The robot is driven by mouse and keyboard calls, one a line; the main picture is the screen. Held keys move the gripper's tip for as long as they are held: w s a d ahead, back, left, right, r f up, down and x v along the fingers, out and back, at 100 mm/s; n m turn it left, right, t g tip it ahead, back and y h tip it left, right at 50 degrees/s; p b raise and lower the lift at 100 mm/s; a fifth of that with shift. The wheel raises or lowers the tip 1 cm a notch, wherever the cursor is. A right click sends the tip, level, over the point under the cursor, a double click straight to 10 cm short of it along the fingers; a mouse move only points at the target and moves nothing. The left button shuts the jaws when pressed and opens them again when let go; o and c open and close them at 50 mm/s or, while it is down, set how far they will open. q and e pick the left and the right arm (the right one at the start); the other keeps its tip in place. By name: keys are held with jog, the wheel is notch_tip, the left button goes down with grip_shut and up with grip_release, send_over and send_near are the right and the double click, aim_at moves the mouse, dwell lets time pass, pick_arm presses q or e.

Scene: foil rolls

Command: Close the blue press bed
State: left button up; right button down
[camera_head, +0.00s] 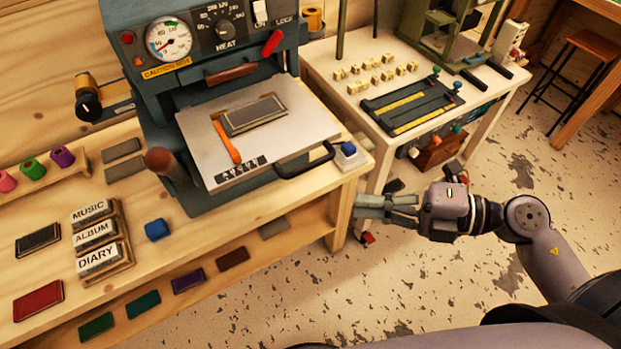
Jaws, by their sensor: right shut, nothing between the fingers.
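The blue press (215,40) stands on the wooden bench at the back, with a round gauge and a heat knob on its front. Its pale flat bed (285,130) is pulled out toward me. A dark block (249,114) and an orange-handled tool (226,142) lie on the bed. A black bar handle (305,163) is on the bed's front right edge. My right gripper (362,206) is shut and empty, in front of the bench edge, right of and below the handle and apart from it. My left gripper is out of view.
A white-topped table (455,105) with small letter blocks and black-and-yellow rails stands to the right. On the bench are labelled blocks (97,238), a blue cube (157,229) and colored spools (34,169). A small white box with a blue button (349,154) sits near the handle. Open floor lies in front.

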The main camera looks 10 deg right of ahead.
jog(key=w+d+p+x, duration=0.1)
jog(key=p+x, duration=0.3)
jog(key=x, duration=0.7)
jog(key=shift+w, duration=0.7)
jog(key=shift+d+f, duration=0.15)
